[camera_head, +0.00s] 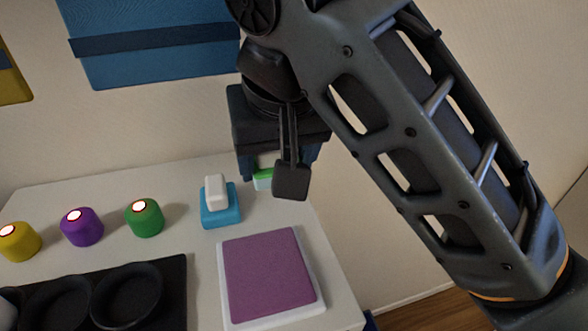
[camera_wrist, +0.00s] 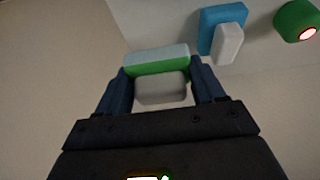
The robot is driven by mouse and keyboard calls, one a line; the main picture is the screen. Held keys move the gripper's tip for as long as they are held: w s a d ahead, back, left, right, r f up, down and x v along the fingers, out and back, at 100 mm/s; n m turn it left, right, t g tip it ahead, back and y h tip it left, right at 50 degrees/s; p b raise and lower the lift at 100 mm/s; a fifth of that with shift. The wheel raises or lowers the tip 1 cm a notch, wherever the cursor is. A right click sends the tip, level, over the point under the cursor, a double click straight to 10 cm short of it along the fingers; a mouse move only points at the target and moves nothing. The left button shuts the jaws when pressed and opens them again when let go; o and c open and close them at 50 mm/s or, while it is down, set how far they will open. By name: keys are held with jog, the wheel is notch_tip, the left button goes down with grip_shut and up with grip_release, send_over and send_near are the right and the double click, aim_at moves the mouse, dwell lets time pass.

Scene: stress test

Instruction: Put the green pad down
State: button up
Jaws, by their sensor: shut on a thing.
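The green pad (camera_wrist: 157,68) is a green block with a pale layer and a whitish grip part, held between the two blue fingers of my gripper (camera_wrist: 160,80) in the wrist view. My gripper is shut on it. In the head view, my gripper (camera_head: 277,168) is at the back right of the white table, and only a small piece of the green pad (camera_head: 263,180) shows beneath it. The rest is hidden by the gripper and a dark part in front. I cannot tell whether the pad touches the table.
A blue pad with a white handle (camera_head: 220,215) stands just left of my gripper. A purple square on a white base (camera_head: 268,275) lies in front. Green (camera_head: 145,218), purple (camera_head: 82,227) and yellow (camera_head: 18,242) buttons line the left. A black tray (camera_head: 172,300) is front left.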

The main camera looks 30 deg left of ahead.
aim_at(274, 202)
jog(key=shift+w+a+f, duration=0.1)
jog(key=shift+a+f, duration=0.25)
jog(key=shift+a, duration=0.1)
jog(key=shift+f+p, duration=0.35)
jog(key=shift+f, duration=1.55)
jog(key=shift+f, duration=0.25)
jog(key=shift+d+f, duration=0.1)
jog(key=shift+f, duration=0.45)
jog(key=o, duration=0.8)
jog(key=shift+s+f, duration=0.1)
jog(key=shift+s, duration=0.1)
jog(key=shift+r, duration=0.4)
jog(key=shift+a+p+v, duration=0.2)
jog(key=shift+p+v, duration=0.35)
jog(key=shift+v, duration=5.85)
